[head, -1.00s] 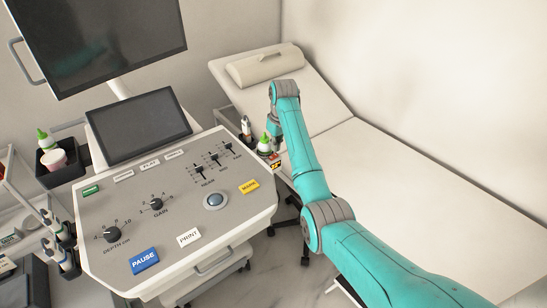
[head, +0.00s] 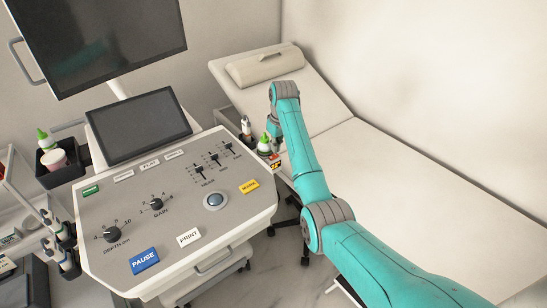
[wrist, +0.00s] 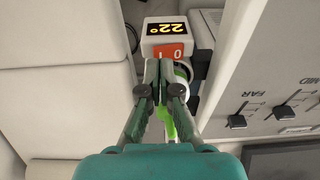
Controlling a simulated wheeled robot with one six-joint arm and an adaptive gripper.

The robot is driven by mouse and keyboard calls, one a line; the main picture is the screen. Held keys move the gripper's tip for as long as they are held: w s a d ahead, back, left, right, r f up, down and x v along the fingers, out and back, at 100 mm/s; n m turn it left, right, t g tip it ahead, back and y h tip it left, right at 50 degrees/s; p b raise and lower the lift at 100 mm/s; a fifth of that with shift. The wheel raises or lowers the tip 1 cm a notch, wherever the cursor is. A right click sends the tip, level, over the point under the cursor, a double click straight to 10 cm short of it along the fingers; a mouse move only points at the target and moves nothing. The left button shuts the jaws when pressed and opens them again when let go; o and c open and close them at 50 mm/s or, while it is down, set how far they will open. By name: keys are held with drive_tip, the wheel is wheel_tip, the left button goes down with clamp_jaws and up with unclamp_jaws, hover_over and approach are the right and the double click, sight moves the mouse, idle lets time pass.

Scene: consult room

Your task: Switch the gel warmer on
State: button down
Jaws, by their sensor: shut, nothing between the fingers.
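The gel warmer (head: 275,161) sits at the right edge of the ultrasound console, with a green-capped gel bottle (head: 264,146) in it. In the wrist view its lit display (wrist: 167,29) reads 22°, upside down. Below that display is an orange-red rocker switch (wrist: 171,51) marked 0 and 1; which side is pressed I cannot tell. My gripper (wrist: 158,64) is shut and empty, its fingertips close by the lower edge of the switch. Whether they touch it I cannot tell. The gripper partly hides the bottle (wrist: 182,70) in the wrist view.
The console panel (head: 180,215) with knobs, sliders and buttons lies left of the warmer. The exam couch (head: 420,190) is to the right. Floor shows in the narrow gap between console and couch.

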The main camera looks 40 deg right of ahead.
drive_tip(key=shift+f, duration=0.9)
idle(0.5)
drive_tip(key=shift+r, duration=3.55)
